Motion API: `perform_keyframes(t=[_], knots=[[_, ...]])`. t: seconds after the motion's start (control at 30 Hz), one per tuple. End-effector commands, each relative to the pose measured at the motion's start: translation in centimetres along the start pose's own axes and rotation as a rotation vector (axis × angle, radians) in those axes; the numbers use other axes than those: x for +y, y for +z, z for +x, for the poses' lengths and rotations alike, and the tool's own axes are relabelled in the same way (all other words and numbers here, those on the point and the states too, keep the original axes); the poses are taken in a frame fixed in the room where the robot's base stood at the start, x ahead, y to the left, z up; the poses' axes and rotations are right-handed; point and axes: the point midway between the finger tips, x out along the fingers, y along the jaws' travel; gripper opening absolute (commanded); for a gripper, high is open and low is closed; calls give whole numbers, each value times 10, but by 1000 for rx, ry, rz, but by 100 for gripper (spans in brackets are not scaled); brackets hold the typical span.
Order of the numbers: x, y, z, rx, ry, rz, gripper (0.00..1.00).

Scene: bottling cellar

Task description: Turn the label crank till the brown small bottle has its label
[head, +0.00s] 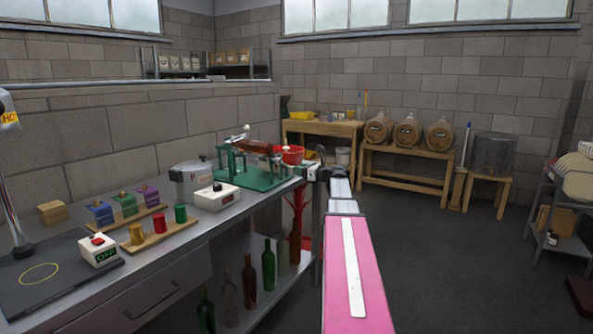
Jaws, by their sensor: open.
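The green label machine (250,176) stands at the far end of the steel bench. The brown small bottle (254,145) lies on its side across the top of it. I cannot make out a label on the bottle at this size. A thin crank with a pale knob (246,128) appears to stick up at the machine's left part. My gripper (311,168), at the end of my pink arm, is just right of the machine, apart from the knob. It is small and partly hidden by my wrist; it is open, and I see nothing held.
Coloured blocks and cylinders sit nearer on the bench (185,251). Several bottles stand on the shelf below. The floor (430,250) at right is clear.

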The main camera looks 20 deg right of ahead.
Motion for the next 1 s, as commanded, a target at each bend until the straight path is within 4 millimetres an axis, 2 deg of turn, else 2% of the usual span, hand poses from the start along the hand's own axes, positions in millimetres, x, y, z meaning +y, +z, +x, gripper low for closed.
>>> perform_keyframes(t=[0.03, 0.2, 0.5, 0.53, 0.67, 1.0], knots=[[-1, 0, 7, 0, 1, 0, 46], [0, 0, 18, 0, 1, 0, 46], [0, 0, 20, 0, 0, 0, 46], [0, 0, 20, 0, 0, 0, 43], [0, 0, 19, 0, 0, 0, 1], [1, -1, 19, 1, 0, 13, 0]])
